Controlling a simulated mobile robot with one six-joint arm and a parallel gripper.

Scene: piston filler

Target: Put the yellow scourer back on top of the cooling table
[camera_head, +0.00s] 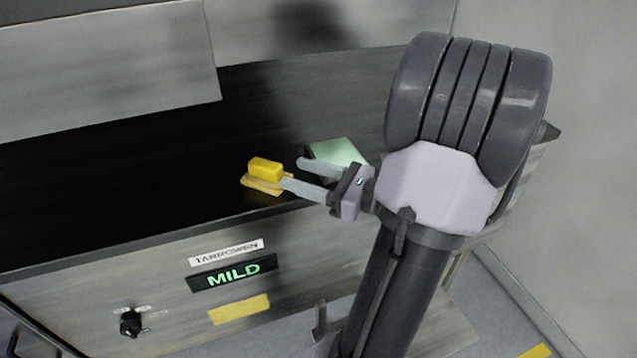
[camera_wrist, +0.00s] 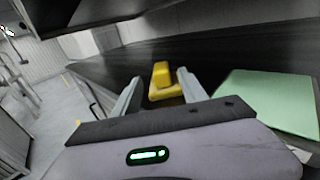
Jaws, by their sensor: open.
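The yellow scourer (camera_head: 266,168) is a small bright yellow block. It sits on a flat, duller yellow piece (camera_head: 262,185) on the dark top of the cooling table (camera_head: 120,200), close to its front edge. My gripper (camera_head: 292,173) is open, with its fingertips just right of the scourer in the head view. In the wrist view the scourer (camera_wrist: 161,74) shows ahead, between and beyond the two fingers (camera_wrist: 158,88). Nothing is seen held between the fingers. I cannot tell whether a fingertip touches the flat yellow piece.
A pale green sheet or block (camera_head: 338,152) lies on the table behind my gripper; it is at right in the wrist view (camera_wrist: 265,100). Metal panels (camera_head: 100,65) overhang the back. The front panel carries a "MILD" sign (camera_head: 233,273) and a black knob (camera_head: 130,322). The dark surface at left is clear.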

